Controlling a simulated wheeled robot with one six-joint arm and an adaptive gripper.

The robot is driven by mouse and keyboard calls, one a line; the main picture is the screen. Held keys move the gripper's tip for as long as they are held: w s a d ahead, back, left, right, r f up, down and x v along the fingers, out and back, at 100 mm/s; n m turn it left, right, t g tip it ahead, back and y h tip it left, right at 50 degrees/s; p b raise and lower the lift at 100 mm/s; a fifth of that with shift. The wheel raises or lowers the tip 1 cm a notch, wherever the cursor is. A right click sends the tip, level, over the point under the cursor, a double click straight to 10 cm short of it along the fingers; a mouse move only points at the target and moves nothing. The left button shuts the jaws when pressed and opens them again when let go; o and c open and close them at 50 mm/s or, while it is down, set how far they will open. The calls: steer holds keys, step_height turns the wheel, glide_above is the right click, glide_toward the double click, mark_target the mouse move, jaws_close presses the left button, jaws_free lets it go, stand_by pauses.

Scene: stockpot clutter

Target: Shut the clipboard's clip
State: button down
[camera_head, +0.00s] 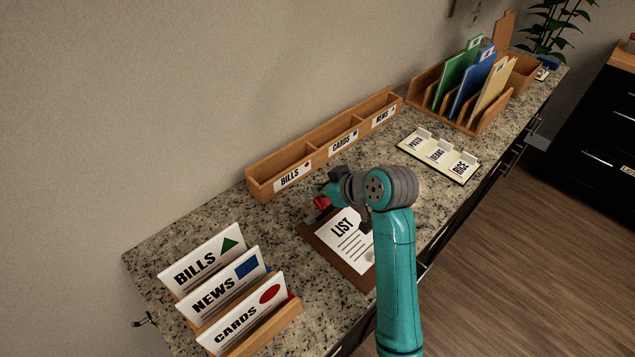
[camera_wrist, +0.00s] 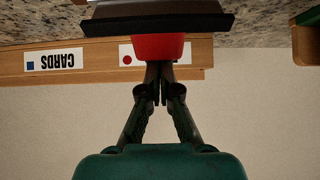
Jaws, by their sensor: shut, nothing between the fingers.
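The brown clipboard (camera_head: 358,279) lies on the granite counter, with a white LIST sheet (camera_head: 347,243) on it. Its red clip (camera_head: 322,202) is at the far-left end of the board, partly behind my arm. In the wrist view, the red clip (camera_wrist: 158,47) stands at the edge of the dark board (camera_wrist: 158,22). My gripper (camera_wrist: 157,88) is shut and empty, its fingertips at the clip's lower edge in the picture; I cannot tell whether they touch. How far the clip is open is unclear.
A wooden box (camera_head: 325,150) with BILLS, CARDS and NEWS labels stands along the wall behind the clipboard. A wooden card rack (camera_head: 268,331) is at front left. A labelled tray (camera_head: 437,158) and a folder rack (camera_head: 468,126) are to the right. Bare counter surrounds the clipboard.

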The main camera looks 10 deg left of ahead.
steer(key=shift+d, duration=0.1)
steer(key=shift+s+d+t+y, duration=0.55)
steer(key=shift+t+y, duration=0.25)
steer(key=shift+y, duration=0.3)
steer(key=shift+s+d, duration=0.25)
steer(key=shift+d, duration=0.15)
steer(key=shift+s+d, duration=0.1)
